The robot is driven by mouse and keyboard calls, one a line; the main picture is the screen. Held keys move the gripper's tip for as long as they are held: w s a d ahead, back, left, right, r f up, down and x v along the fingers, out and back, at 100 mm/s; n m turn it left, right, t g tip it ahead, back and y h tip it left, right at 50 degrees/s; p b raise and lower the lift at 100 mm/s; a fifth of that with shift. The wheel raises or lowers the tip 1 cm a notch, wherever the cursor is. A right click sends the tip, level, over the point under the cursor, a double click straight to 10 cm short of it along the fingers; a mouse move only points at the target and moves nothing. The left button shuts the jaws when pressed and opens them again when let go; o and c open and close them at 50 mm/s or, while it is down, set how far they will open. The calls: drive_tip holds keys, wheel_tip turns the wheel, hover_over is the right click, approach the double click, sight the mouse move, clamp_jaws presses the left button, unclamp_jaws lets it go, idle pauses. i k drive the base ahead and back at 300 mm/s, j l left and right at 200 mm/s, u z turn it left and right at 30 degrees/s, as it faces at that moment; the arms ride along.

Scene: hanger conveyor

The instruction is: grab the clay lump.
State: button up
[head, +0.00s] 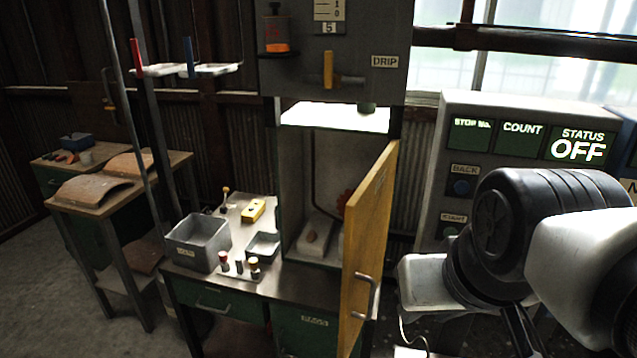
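My arm reaches in from the right edge, in front of the control panel and right of the door. The fingers of my gripper do not show in this view.
The green workbench (215,297) holds a grey metal bin (197,243), a small open tray (263,246), a yellow block (253,211) and several small bottles. The control panel (526,150) reads OFF. A side table (120,187) with curved tiles stands left, beside upright poles.

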sight(312, 236)
drive_tip(key=i+j+z, duration=0.15)
drive_tip(key=j, duration=0.65)
drive_tip(key=i+j+z, duration=0.1)
drive_tip(key=j, duration=0.2)
drive_tip(key=i+j, duration=0.25)
drive_tip(key=i+j+z, duration=0.15)
drive_tip(key=j, duration=0.3)
drive_tip(key=i+j+z, duration=0.1)
drive_tip(key=i, duration=0.2)
